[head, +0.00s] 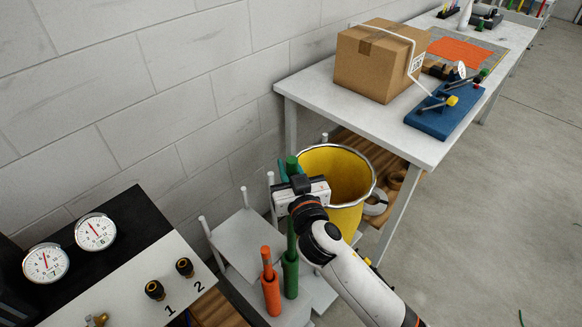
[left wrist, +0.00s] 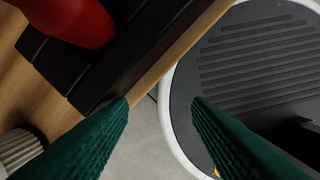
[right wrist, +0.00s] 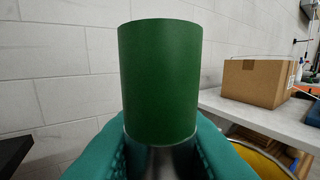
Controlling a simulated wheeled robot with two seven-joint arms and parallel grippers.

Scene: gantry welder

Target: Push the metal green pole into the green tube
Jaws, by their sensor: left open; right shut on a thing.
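The metal green pole (head: 291,163) stands upright in my right gripper (head: 288,176). In the right wrist view the pole's wide green top (right wrist: 160,80) rises above the teal fingers, with bare metal just below it between them. The right gripper (right wrist: 165,160) is shut on it. In the head view the green tube (head: 290,276) stands upright below the gripper, with a thinner green length running down to its mouth. How deep the pole sits in the tube cannot be told. My left gripper (left wrist: 160,105) is open and empty, and is out of the head view.
An orange pole in an orange tube (head: 271,293) stands beside the green tube. A yellow bin (head: 345,218) is close to the right gripper. A white table (head: 310,88) carries a cardboard box (head: 375,62) and a blue fixture (head: 443,112). A gauge panel (head: 68,238) is at left.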

